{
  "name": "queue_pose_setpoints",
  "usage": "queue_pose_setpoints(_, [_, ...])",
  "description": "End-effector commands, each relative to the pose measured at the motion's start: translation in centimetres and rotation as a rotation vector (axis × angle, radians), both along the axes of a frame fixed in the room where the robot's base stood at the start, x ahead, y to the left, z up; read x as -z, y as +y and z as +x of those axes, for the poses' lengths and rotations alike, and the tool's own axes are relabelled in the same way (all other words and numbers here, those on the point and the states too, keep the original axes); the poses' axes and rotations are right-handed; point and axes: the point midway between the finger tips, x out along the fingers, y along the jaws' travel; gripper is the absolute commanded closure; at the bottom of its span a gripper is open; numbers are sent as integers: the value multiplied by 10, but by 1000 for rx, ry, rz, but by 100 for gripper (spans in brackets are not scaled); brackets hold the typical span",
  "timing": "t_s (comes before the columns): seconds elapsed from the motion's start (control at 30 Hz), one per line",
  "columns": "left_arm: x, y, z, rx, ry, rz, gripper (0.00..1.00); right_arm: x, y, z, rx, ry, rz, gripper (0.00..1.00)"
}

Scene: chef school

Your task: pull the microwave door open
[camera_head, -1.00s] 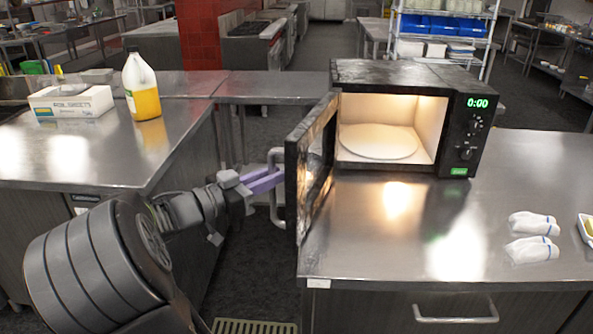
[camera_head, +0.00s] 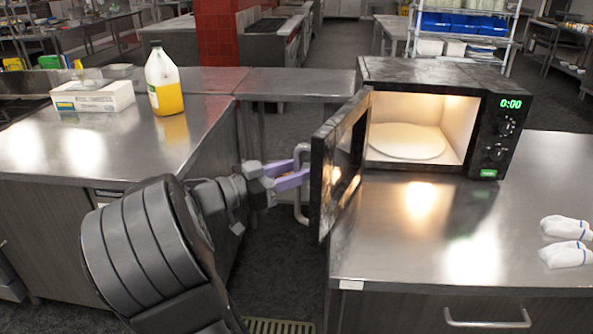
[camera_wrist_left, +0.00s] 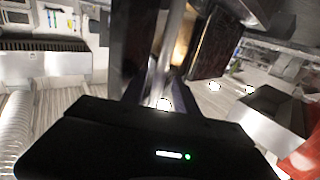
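The black microwave (camera_head: 432,72) stands on the steel counter at right, its lit inside and round plate in view. Its door (camera_head: 338,165) is swung wide open toward me, hinged at the microwave's left side. The light grey door handle (camera_head: 301,205) is on the door's left-facing side. My left gripper (camera_head: 300,174) is at the handle with its purple fingers spread apart. In the left wrist view the handle (camera_wrist_left: 167,55) runs between the dark fingers (camera_wrist_left: 158,92); contact is unclear. My right gripper is not in view.
The steel counter (camera_head: 400,245) in front of the microwave is clear, with white cloth-like items (camera_head: 566,240) at its right. A jug of yellow liquid (camera_head: 164,82) and a white box (camera_head: 92,97) stand on the left counter (camera_head: 60,150). A floor gap separates the counters.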

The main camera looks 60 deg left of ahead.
Motion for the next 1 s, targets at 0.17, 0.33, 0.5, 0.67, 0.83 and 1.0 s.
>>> queue_pose_setpoints(0.17, [1,0,0,-1,2,-1,64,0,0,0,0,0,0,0])
queue_pose_setpoints(0.33, [1,1,-6,-2,1,0,64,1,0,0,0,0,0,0])
queue_pose_setpoints(0.5, [2,1,-28,-4,1,1,64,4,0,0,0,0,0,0])
queue_pose_setpoints(0.67, [3,0,-55,-2,-2,3,64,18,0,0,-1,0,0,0])
queue_pose_setpoints(0.83, [2,-1,-74,1,-1,2,64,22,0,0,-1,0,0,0])
queue_pose_setpoints(1.0, [1,-1,-78,1,1,0,64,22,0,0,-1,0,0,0])
